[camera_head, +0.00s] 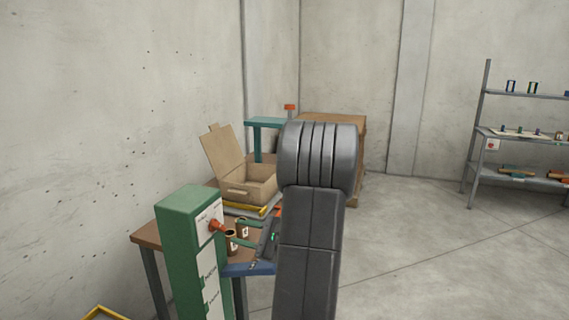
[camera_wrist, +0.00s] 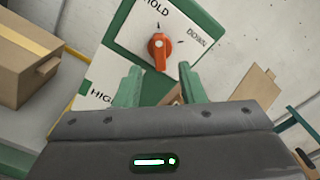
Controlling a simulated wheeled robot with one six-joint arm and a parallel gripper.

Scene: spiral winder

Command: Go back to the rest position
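The green control box (camera_head: 185,240) stands at the front left in the head view, with a white labelled face. Its orange-red knob (camera_head: 216,226) also shows in the wrist view (camera_wrist: 159,48), below the words HOLD and DOWN. My gripper (camera_head: 236,231) points at this face from the right. In the wrist view my gripper (camera_wrist: 160,70) has its two green fingers spread apart, with nothing held between them. The knob appears just beyond the fingertips, in line with the gap. My dark arm hides part of the bench in the head view.
A wooden bench (camera_head: 147,238) holds an open cardboard box (camera_head: 250,186) and small brown spools (camera_head: 230,242) close to my gripper. A teal stand (camera_head: 265,122) is behind. A grey shelf rack (camera_head: 482,134) stands at the right. The floor (camera_head: 420,250) between is clear.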

